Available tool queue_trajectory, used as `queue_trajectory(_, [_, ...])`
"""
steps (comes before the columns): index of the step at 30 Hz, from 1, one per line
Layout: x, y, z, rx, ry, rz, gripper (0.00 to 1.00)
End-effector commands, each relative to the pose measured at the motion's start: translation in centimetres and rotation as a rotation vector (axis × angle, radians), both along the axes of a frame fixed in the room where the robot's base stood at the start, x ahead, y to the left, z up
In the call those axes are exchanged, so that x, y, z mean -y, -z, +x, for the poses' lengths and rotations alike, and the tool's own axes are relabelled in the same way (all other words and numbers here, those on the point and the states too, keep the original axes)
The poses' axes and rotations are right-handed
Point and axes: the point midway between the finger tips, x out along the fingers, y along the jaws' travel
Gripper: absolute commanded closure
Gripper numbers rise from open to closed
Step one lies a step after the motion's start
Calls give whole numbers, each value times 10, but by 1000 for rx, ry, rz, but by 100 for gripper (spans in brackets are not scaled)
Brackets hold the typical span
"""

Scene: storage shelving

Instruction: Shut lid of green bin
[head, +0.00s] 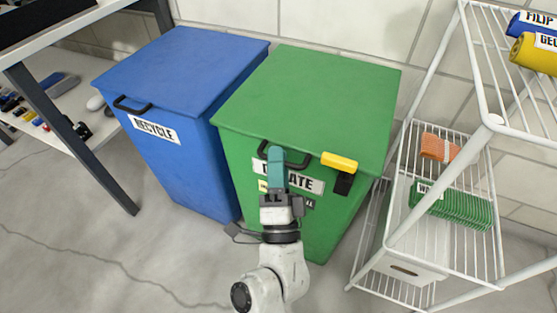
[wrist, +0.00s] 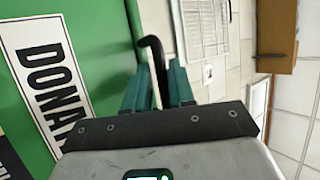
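The green bin (head: 245,180) stands in the middle of the head view, with a white label on its front. Its green lid (head: 320,95) lies flat over the top and looks down on the bin. A black handle (head: 297,163) is at the lid's front edge; its bent end also shows in the wrist view (wrist: 153,48). My gripper (head: 276,158) is at this handle, its teal fingers pointing up. In the wrist view the fingers (wrist: 160,88) are close together with the black handle between them. The fingers partly hide the handle and label.
A blue recycle bin (head: 190,68) stands close on the left. A white wire rack (head: 400,230) stands close on the right, holding green and orange items. A yellow and black object (head: 339,162) is at the lid's front right edge. Bare floor lies in front.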

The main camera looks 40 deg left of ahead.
Motion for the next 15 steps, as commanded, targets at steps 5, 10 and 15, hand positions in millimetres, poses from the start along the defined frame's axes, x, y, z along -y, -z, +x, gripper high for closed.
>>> queue_trajectory(5, [5,11,0,-12,4,-10,62])
queue_trajectory(10, [18,22,-17,-10,2,-9,62])
queue_trajectory(15, [38,37,-40,-7,2,-6,62])
